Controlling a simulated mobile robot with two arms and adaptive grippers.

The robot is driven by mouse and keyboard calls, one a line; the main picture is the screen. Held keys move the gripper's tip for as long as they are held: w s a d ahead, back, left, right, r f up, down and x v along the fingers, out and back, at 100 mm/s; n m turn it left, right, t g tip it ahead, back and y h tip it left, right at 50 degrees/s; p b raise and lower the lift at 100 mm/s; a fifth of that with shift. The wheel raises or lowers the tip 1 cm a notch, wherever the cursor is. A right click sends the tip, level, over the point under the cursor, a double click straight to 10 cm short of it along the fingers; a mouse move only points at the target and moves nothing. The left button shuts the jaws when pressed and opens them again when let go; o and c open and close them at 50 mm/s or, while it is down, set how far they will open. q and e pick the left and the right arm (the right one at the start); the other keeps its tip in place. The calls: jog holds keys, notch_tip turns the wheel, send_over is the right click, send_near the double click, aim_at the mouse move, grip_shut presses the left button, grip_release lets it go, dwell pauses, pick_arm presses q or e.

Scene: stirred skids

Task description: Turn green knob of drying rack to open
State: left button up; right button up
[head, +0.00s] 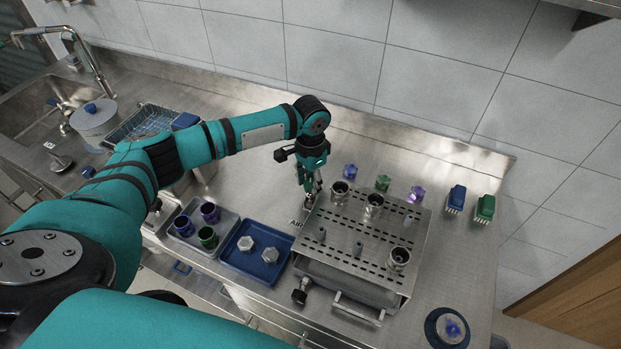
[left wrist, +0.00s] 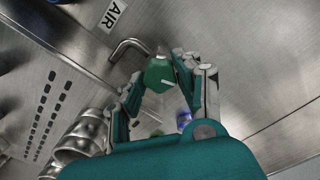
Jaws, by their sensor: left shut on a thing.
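The drying rack (head: 380,262) is a steel box with a slotted top, standing on the steel counter in the head view. My left gripper (head: 309,187) reaches down at the rack's back left corner, near the AIR label (head: 297,222). In the left wrist view the green knob (left wrist: 159,76) sits between the fingers, by a bent metal pipe (left wrist: 124,45). The gripper is shut on this knob. A pale line marks the knob's face. In the head view the gripper hides the knob. My right gripper does not show.
Metal cups and small pegs stand on the rack. To its left are a blue tray (head: 236,270) with two hex pieces and a grey tray (head: 176,240) with coloured cups. Blue and green brushes (head: 485,207) lie right. The wall is close behind.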

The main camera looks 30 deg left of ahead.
pick_arm(q)
jog(key=o, duration=1.1)
jog(key=shift+o, duration=0.2)
jog(key=shift+a+r, duration=0.1)
jog(key=shift+r, duration=3.95)
